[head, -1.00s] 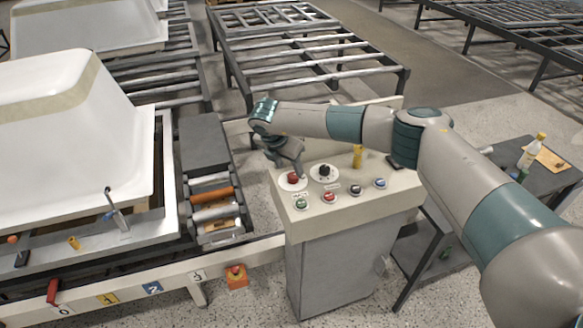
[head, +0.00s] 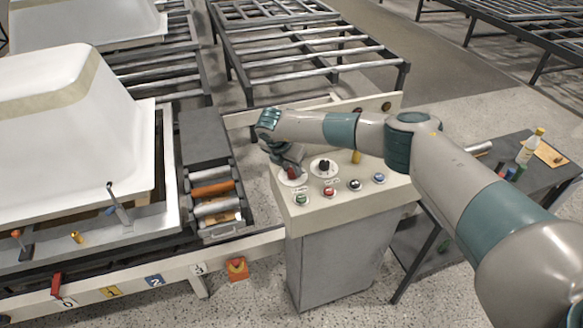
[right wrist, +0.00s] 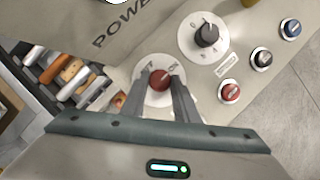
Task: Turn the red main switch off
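The red main switch (right wrist: 160,79) is a round red knob on a white dial plate on the sloped top of the control console (head: 340,245). In the head view the red switch (head: 292,173) is partly covered by my right gripper (head: 290,165). In the right wrist view the two fingers of my right gripper (right wrist: 161,84) stand apart, one on each side of the red knob. Whether they touch it cannot be made out. The dial's marks are partly hidden by the fingers. My left gripper is not in view.
A black rotary knob (right wrist: 207,35) sits close to the red switch. Green, red, black and blue push buttons line the console's front edge, including a red button (right wrist: 230,91). A roller conveyor (head: 213,190) and white tub shell (head: 60,120) stand left. A side table (head: 515,190) stands right.

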